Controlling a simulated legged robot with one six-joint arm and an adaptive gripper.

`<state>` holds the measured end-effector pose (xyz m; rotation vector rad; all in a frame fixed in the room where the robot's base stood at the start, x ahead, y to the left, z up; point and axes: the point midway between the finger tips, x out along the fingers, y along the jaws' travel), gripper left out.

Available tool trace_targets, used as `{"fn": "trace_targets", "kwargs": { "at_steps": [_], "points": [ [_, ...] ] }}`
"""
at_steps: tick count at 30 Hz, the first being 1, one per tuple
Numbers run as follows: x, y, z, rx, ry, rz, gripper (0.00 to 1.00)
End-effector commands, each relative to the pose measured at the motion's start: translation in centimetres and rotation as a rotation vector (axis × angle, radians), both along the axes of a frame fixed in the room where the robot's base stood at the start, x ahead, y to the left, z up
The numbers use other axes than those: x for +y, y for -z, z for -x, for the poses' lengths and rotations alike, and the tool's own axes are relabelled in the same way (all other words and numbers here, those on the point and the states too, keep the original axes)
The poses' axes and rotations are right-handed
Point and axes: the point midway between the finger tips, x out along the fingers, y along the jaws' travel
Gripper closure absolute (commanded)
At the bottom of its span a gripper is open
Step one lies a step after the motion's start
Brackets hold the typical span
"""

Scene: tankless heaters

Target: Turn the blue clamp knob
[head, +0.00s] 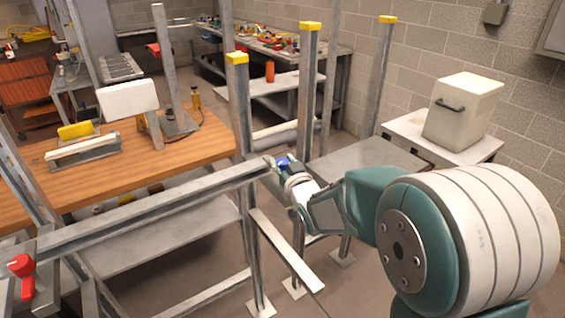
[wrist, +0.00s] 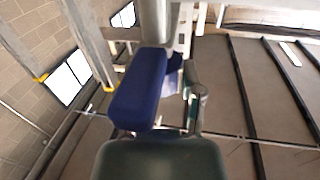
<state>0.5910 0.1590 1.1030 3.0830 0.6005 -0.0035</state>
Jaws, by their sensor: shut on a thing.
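The blue clamp knob (head: 284,160) is at the end of the grey metal rail, near the middle of the head view, and is small and partly covered by my gripper (head: 284,172). In the wrist view the blue knob (wrist: 139,90) is large and elongated, slightly tilted, below a grey metal post. My gripper (wrist: 170,100) reaches up to it from the bottom of that view, with one metal finger to the right of the blue part. The gripper is shut on the knob. The exact finger contact is hidden.
A red clamp handle (head: 20,266) sits at the rail's near left end. Yellow-capped metal posts (head: 308,80) stand close around my arm. A wooden workbench (head: 190,150) is at left. A white bin (head: 463,110) stands on a table at right.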

Motion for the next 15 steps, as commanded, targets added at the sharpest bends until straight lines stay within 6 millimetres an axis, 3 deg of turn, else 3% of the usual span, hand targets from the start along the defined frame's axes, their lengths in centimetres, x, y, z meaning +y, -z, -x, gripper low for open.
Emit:
{"fn": "trace_targets", "kwargs": {
  "at_steps": [1,3,15],
  "points": [
    [0.04,-0.30,-0.10,-0.008,0.000,-0.002,0.37],
    [0.04,-0.26,-0.08,-0.006,0.000,-0.001,0.15],
    [-0.04,-0.12,0.08,-0.003,0.001,-0.001,0.15]
  ]
}}
